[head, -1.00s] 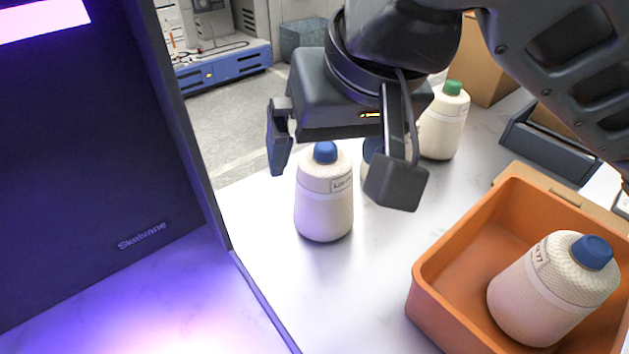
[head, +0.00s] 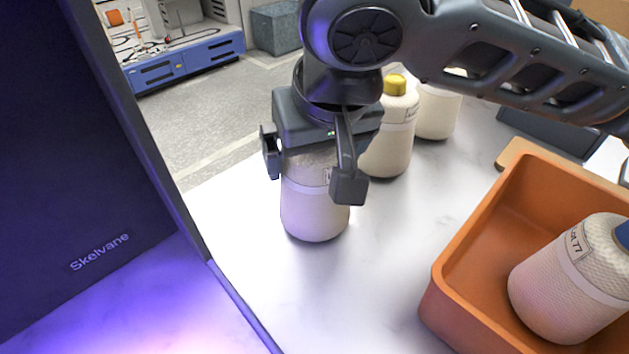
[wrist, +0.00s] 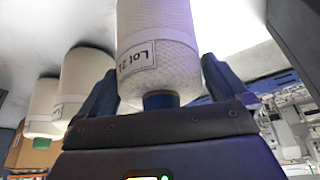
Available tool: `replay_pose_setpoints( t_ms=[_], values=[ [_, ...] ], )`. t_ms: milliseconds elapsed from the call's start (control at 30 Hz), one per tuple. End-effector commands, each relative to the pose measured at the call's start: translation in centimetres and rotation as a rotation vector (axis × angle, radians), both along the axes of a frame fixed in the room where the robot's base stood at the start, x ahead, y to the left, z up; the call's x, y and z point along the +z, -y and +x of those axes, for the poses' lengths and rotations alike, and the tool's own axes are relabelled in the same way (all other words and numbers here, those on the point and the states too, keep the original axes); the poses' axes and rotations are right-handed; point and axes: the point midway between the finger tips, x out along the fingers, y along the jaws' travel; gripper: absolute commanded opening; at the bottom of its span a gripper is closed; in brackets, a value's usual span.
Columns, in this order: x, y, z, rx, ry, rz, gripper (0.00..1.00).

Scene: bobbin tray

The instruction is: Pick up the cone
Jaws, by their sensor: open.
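A cream yarn cone (head: 315,212) stands upright on the white table, its blue cap hidden by my gripper in the head view. My gripper (head: 309,180) is lowered over its top, open, with one finger on each side of the cone. In the wrist view the cone (wrist: 160,60) sits between the two fingers, with its "Lot 21" label and blue cap (wrist: 160,100) showing. Whether either finger touches it I cannot tell.
A yellow-capped cone (head: 388,145) and another cone (head: 436,112) stand close behind to the right. An orange tray (head: 450,262) at right holds a blue-capped cone (head: 568,290). A dark panel (head: 90,150) stands at left. The table front is clear.

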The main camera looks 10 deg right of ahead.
Motion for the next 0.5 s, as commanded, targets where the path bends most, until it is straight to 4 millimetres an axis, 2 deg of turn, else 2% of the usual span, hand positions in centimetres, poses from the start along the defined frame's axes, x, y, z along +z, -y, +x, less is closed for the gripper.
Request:
replay_pose_setpoints(
  t_ms=[267, 500],
  values=[
    [-0.33, 0.00, 0.15, 0.000, 0.000, 0.000, 1.00],
    [-0.32, -0.01, 0.14, 0.000, 0.000, 0.000, 0.78]
  ],
)
